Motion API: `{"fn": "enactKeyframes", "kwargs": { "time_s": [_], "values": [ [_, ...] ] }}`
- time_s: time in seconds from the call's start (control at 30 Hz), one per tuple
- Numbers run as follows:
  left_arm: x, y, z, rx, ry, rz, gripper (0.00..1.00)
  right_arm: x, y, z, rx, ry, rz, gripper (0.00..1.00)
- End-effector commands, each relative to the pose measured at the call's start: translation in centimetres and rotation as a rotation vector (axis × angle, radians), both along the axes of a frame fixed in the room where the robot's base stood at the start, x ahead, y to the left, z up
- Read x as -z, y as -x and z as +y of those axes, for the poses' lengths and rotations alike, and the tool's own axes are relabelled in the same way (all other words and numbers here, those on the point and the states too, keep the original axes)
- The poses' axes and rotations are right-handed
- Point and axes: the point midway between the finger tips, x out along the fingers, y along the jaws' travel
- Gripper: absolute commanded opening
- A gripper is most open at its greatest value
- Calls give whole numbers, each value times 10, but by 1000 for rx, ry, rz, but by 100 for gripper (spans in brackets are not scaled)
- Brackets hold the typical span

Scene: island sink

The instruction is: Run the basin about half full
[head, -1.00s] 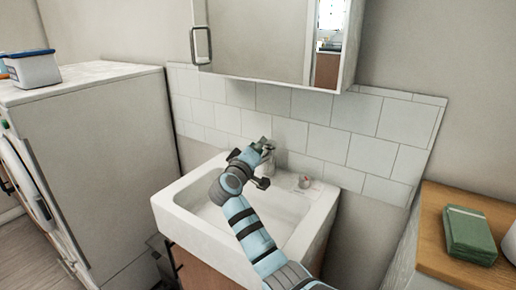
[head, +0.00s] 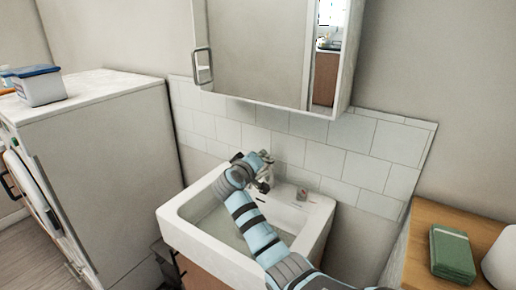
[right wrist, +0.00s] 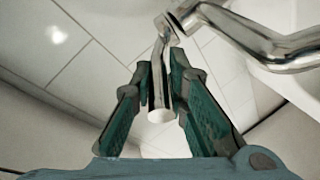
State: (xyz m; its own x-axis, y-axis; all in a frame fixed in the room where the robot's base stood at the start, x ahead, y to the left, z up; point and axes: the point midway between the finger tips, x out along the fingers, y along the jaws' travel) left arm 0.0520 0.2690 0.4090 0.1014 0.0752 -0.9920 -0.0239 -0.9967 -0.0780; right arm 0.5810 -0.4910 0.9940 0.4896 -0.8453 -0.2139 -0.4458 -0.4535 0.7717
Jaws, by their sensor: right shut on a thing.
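The white basin (head: 178,219) is set in a cabinet against the tiled wall. My right arm crosses it and hides part of its inside. The inside looks greyish, and I cannot tell the water level. The metal tap (head: 266,180) stands at the basin's back edge, partly behind my right gripper (head: 258,162). In the right wrist view, my right gripper (right wrist: 160,88) is shut on the tap's lever (right wrist: 157,98), a short metal bar between the two green-padded fingers. The curved metal spout (right wrist: 285,52) runs off to the right. My left gripper is in neither view.
A mirror cabinet (head: 262,50) hangs above the tap. A white machine (head: 100,125) with a blue-lidded tub (head: 40,87) stands left. A wooden counter with a green cloth (head: 452,252) is at right.

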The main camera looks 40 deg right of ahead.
Motion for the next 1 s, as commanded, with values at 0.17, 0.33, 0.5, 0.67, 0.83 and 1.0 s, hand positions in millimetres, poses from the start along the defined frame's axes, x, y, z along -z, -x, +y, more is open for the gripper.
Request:
{"fn": "enactKeyframes", "kwargs": {
  "time_s": [0.17,0.33,0.5,0.67,0.83,1.0],
  "values": [
    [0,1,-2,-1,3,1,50,0,0,-1,-1,-4,0,0],
    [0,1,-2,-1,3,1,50,0,0,-1,0,-4,-1,21],
    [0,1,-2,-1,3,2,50,0,0,-1,-1,-3,-1,23],
    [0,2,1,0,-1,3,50,0,0,1,-1,-4,-2,23],
    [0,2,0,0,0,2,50,-5,11,22,-3,-4,-3,23],
    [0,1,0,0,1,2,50,-15,35,63,-4,-7,-4,23]
  ]
}}
